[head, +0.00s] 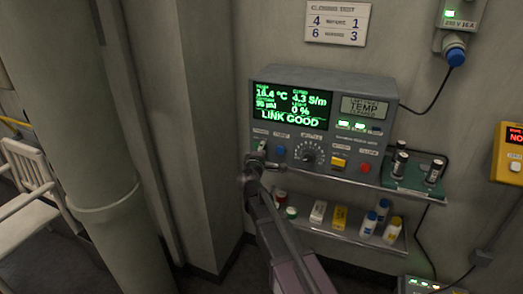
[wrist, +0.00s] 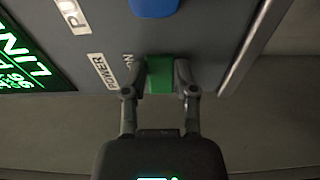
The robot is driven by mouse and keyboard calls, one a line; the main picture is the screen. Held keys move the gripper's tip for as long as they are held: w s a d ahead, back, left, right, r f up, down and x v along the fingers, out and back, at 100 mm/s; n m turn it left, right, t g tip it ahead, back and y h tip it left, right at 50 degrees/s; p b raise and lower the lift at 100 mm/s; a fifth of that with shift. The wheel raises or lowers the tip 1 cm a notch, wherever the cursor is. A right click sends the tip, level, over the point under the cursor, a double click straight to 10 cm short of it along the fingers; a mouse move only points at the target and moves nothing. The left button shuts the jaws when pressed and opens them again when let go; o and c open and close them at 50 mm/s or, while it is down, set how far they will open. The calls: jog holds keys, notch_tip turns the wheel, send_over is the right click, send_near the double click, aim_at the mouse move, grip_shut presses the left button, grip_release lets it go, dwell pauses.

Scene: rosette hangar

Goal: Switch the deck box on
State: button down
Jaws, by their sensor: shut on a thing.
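The deck box (head: 318,128) is a grey unit on a wall shelf. Its screen (head: 292,107) is lit green and reads "LINK GOOD", with temperature and other values. My gripper (head: 254,160) is at the lower left of its front panel in the head view. In the wrist view my gripper (wrist: 160,92) has one finger on each side of the green power switch (wrist: 159,76) and is shut on it. The label "POWER" (wrist: 103,71) is beside the switch. The fingers hide the switch's sides.
A blue button (head: 281,150), a dial (head: 308,152), a yellow switch (head: 338,163) and a red button (head: 365,168) sit along the panel. Bottles (head: 392,230) stand on a lower shelf (head: 330,231). Black cylinders stand at right. A thick pipe (head: 75,120) rises at left.

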jog(key=shift+w, duration=0.1)
jog(key=shift+c, duration=2)
grip_release()
jog(key=v, duration=1.2)
jog(key=shift+d, duration=0.1)
